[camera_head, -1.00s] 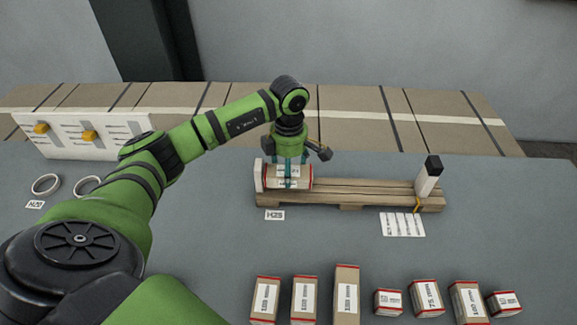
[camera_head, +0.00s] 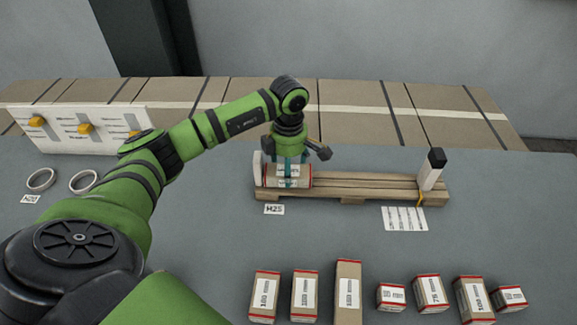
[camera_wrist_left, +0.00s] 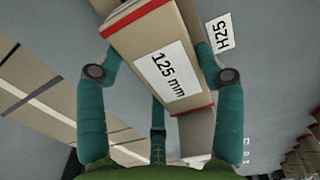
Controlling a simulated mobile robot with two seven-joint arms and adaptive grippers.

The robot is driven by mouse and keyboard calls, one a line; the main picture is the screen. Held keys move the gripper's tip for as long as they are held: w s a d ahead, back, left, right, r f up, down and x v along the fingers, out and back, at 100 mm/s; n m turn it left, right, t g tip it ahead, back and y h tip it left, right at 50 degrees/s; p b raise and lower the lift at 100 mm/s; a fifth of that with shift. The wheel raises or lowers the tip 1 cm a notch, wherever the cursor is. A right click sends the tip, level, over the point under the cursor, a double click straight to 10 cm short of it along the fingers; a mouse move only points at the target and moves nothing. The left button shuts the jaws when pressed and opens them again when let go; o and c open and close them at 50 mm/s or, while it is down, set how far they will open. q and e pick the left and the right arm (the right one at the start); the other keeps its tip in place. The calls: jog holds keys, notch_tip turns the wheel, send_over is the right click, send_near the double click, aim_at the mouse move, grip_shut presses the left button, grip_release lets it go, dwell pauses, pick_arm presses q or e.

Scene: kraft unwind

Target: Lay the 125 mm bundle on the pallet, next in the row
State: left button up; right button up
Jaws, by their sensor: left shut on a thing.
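The 125 mm bundle (camera_head: 302,183) is a brown cardboard block with red edges and a white label. My left gripper (camera_head: 290,173) is shut on it, with teal fingers on both sides. In the left wrist view the bundle (camera_wrist_left: 180,30) is held lengthwise between the fingers (camera_wrist_left: 158,60), its "125 mm" label facing the camera. The wooden pallet (camera_head: 370,187) lies on the grey table, and the bundle is at its left end beside a white end board (camera_head: 258,170). I cannot tell whether the bundle touches the pallet or the board. My right gripper is not visible.
A white post with a black top (camera_head: 431,170) stands at the pallet's right end; the planks between are bare. An H25 card (camera_head: 274,210) and label sheet (camera_head: 405,218) lie in front. Several bundles (camera_head: 347,290) line the front. Tape rings (camera_head: 83,182) and a white panel (camera_head: 65,145) are left.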

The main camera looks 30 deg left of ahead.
pick_arm(q)
jog(key=shift+f, duration=0.1)
jog(key=o, duration=1.3)
notch_tip(320, 180, up, 12)
